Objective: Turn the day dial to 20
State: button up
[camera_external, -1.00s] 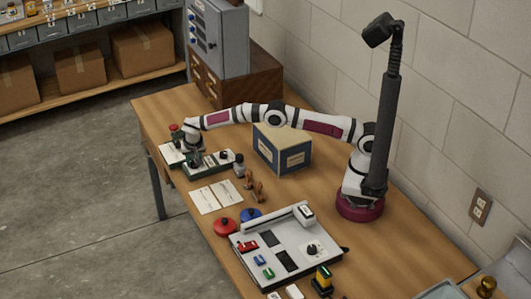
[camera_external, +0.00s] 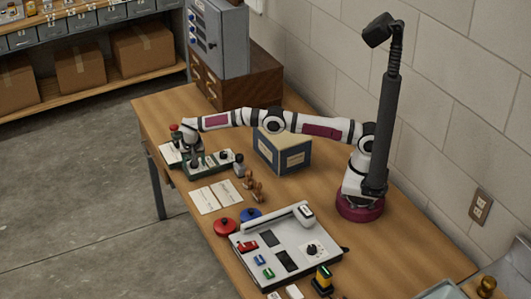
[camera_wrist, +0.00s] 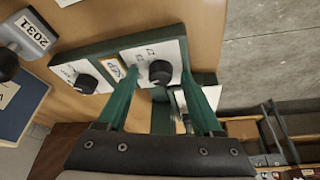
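A green-edged panel with white plates carries two black dials. One dial (camera_wrist: 160,72) sits on a plate with small markings, unreadable here. The other dial (camera_wrist: 86,84) is to its left, with a yellow-edged "SEP" tag (camera_wrist: 115,70) between them. I cannot tell for certain which is the day dial, nor read its setting. In the wrist view my gripper (camera_wrist: 160,68) is open, its green fingers on either side of the right dial with visible gaps. In the external view the panel (camera_external: 208,168) lies at the table's far end, with my gripper (camera_external: 188,149) above it.
A grey block marked "2031" (camera_wrist: 32,32) stands beside the panel. A blue box (camera_external: 280,153) stands under my arm. White cards (camera_external: 215,197), small brown figures (camera_external: 254,188), red (camera_external: 227,227) and blue discs lie nearer. A larger grey device (camera_external: 290,245) occupies the front.

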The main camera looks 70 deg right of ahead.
jog(key=shift+r, duration=0.1)
jog(key=v, duration=1.5)
jog(key=shift+r, duration=0.25)
jog(key=shift+a, duration=0.15)
jog(key=s+d+n+t+y, duration=0.2)
jog(key=s+d+n+y, duration=0.35)
jog(key=n, duration=0.75)
jog(key=shift+n+t+h, duration=0.3)
jog(key=shift+h, duration=0.25)
jog(key=x, duration=1.1)
jog(key=w+d+x, duration=0.1)
jog(key=x, duration=0.4)
jog(key=shift+w+d, duration=0.1)
jog(key=shift+w, duration=0.05)
